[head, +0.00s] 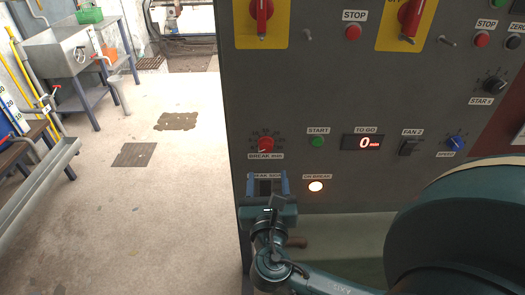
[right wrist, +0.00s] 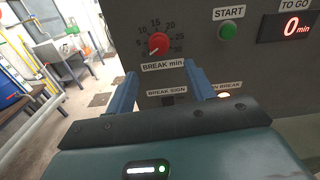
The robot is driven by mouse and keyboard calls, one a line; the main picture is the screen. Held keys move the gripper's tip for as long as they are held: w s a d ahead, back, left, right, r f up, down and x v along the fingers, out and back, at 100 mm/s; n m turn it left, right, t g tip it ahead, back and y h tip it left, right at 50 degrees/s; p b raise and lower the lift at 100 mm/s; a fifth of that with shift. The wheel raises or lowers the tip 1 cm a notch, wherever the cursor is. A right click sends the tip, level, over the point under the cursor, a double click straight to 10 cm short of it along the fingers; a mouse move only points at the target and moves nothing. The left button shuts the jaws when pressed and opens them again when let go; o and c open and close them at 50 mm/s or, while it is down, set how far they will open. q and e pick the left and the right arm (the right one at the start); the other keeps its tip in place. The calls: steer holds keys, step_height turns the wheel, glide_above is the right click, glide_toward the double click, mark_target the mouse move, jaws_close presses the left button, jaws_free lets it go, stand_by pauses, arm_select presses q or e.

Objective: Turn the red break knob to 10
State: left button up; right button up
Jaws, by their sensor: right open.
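The red break knob (head: 265,145) is on the grey panel, above its "BREAK min" label. It also shows in the right wrist view (right wrist: 159,43), with scale numbers including 10, 15, 20, 25 and 30 around it. Its pale pointer mark seems to face lower left, away from 10. My right gripper (head: 268,179) is open and empty, below the knob in front of the "BREAK SIGN" label. In the right wrist view its blue fingers (right wrist: 162,86) stand apart, below and to either side of the knob, not touching it. My left gripper is not seen.
To the knob's right are a green START button (head: 317,141), a TO GO display (head: 363,142) reading 0 min, and a black fan switch (head: 409,147). A lit ON BREAK lamp (head: 316,186) sits lower. Open floor lies left of the panel.

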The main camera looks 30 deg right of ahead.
mark_target(266, 150)
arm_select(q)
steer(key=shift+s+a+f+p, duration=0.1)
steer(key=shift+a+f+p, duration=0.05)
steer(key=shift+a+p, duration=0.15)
arm_select(e)
steer(key=x, duration=1)
steer(key=shift+a, duration=0.1)
steer(key=c, duration=1)
